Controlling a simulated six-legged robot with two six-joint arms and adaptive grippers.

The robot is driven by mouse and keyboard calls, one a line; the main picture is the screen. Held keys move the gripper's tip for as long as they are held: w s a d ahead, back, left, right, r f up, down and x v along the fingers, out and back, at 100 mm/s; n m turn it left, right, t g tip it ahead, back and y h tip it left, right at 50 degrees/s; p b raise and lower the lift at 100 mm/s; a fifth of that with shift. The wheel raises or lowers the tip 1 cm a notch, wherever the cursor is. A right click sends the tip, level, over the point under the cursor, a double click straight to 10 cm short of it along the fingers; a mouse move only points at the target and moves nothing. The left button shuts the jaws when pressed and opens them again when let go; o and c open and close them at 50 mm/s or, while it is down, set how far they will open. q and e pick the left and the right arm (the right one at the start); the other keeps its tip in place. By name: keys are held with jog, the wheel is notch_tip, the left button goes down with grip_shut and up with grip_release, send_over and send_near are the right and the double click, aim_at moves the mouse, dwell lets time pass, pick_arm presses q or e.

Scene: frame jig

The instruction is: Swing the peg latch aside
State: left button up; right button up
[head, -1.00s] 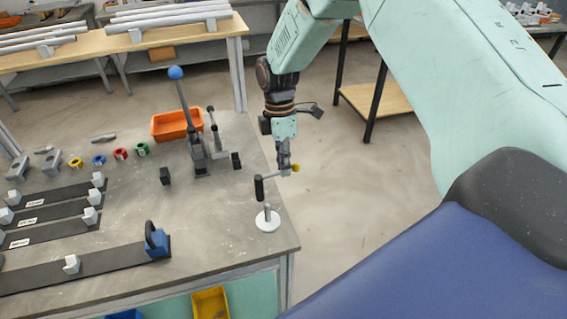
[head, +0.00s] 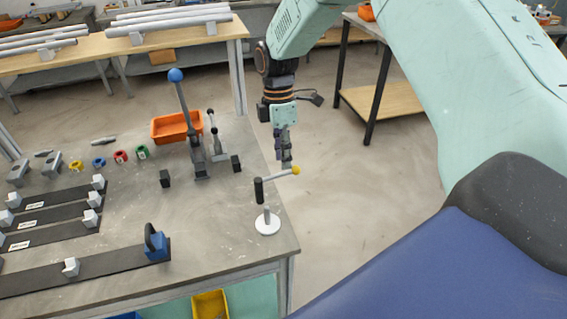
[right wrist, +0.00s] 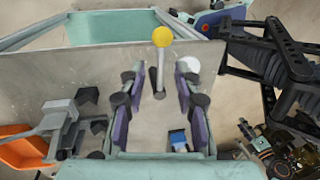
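The peg latch (head: 277,175) is a thin grey bar on a black upright post (head: 259,191), with a yellow knob (head: 296,170) at its right end. My right gripper (head: 287,164) points down at the bar near the knob. In the right wrist view the right gripper (right wrist: 160,78) is open, its fingers apart on either side of the bar; the knob (right wrist: 161,37) lies beyond the fingertips. I cannot tell whether a finger touches the bar. A white disc (head: 267,226) with a short grey peg stands in front of the post. My left gripper is not in view.
A lever clamp with a blue ball (head: 175,73) and an orange bin (head: 177,127) stand left of the latch. A blue block (head: 156,246) sits on a dark strip at the front. The bench's right edge is close to the latch; open floor lies beyond.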

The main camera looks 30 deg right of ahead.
notch_tip(320, 180, up, 8)
jog(key=w, duration=0.1)
jog(key=shift+w+d+r, duration=0.25)
jog(key=shift+w, duration=0.05)
jog(key=shift+s, duration=0.1)
dwell(0.5)
